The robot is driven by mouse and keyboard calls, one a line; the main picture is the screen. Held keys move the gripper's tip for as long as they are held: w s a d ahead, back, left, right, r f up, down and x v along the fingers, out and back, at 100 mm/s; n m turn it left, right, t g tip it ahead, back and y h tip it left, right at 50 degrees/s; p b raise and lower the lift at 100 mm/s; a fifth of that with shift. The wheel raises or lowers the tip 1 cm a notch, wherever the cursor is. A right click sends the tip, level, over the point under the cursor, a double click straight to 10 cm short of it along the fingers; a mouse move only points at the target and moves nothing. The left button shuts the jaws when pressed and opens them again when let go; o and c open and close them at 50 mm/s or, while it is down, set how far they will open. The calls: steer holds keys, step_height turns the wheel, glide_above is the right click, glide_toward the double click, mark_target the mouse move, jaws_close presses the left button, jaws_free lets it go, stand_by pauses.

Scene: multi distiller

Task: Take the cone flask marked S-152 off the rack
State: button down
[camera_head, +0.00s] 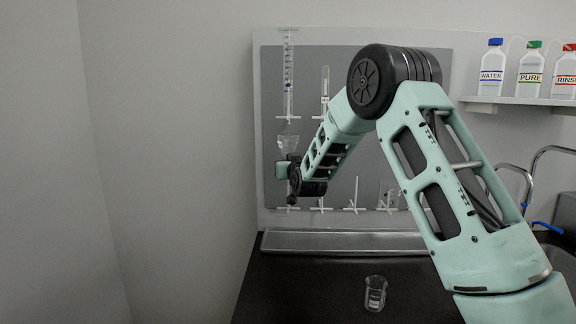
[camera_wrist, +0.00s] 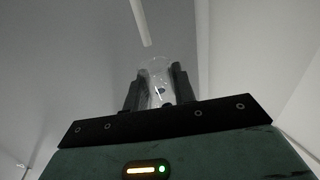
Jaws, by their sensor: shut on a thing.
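A clear cone flask (camera_head: 288,144) shows at the left part of the grey drying rack (camera_head: 345,88), just above my gripper (camera_head: 289,169). In the wrist view the clear glass (camera_wrist: 158,68) sits between the two dark fingers of my gripper, which are shut on it. Its marking is too small to read, so I cannot tell whether it says S-152. I cannot tell whether it still touches a peg. My arm hides part of the rack.
A graduated cylinder (camera_head: 288,75) hangs above the flask, with a test tube (camera_head: 325,85) to its right. A beaker (camera_head: 375,293) stands on the black counter (camera_head: 300,295). A metal tray (camera_head: 340,242) lies below the rack.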

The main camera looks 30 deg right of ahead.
steer(key=b+v, duration=1.2)
steer(key=v, duration=1.8)
steer(key=shift+b, duration=0.4)
